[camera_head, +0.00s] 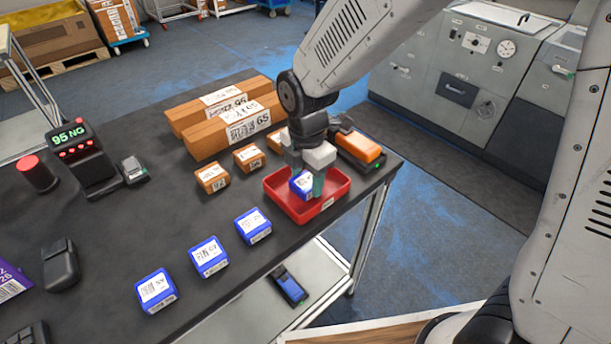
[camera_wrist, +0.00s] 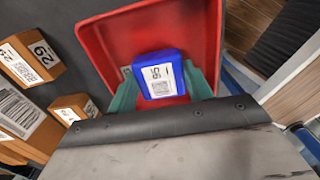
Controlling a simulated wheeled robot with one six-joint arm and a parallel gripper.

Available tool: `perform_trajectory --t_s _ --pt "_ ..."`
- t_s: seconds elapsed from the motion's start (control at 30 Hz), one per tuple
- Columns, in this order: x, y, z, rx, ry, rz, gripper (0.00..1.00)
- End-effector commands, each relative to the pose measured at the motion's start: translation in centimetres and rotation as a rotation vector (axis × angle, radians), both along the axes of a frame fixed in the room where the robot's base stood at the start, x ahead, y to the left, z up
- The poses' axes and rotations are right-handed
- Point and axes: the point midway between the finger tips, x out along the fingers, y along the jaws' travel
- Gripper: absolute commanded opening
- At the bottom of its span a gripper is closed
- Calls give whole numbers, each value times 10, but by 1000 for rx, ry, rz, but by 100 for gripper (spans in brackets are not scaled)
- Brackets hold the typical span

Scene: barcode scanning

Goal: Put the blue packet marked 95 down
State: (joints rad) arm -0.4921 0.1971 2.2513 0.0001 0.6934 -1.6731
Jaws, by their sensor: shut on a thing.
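The blue packet marked 95 (camera_head: 302,184) has a white label and is between the fingers of my gripper (camera_head: 305,182). In the wrist view the packet (camera_wrist: 161,76) shows its label facing the camera, with a green fingertip on each side, and my gripper (camera_wrist: 164,90) is shut on it. The packet is over or inside the red tray (camera_head: 334,205), which also shows in the wrist view (camera_wrist: 100,50). I cannot tell whether the packet touches the tray floor. Part of the tray is hidden by my gripper.
Several blue packets (camera_head: 209,257) stand in a row left of the tray. Small brown boxes (camera_head: 212,178) and long brown boxes (camera_head: 235,124) lie behind. An orange-topped device (camera_head: 358,147) stands right of the tray. A display reading "95 NG" (camera_head: 70,140) is at the left. The table's edge runs close to the tray.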

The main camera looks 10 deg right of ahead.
Motion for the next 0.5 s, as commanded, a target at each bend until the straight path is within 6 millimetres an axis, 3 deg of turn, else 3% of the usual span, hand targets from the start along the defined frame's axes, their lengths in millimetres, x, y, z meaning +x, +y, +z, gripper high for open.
perform_trajectory --t_s 0.13,0.17,0.23,0.5 --pt "0 0 -3 0 0 0 19" --pt "0 0 -3 0 0 0 53" --pt "0 0 -3 0 0 0 72" --pt "0 0 -3 0 0 0 72"
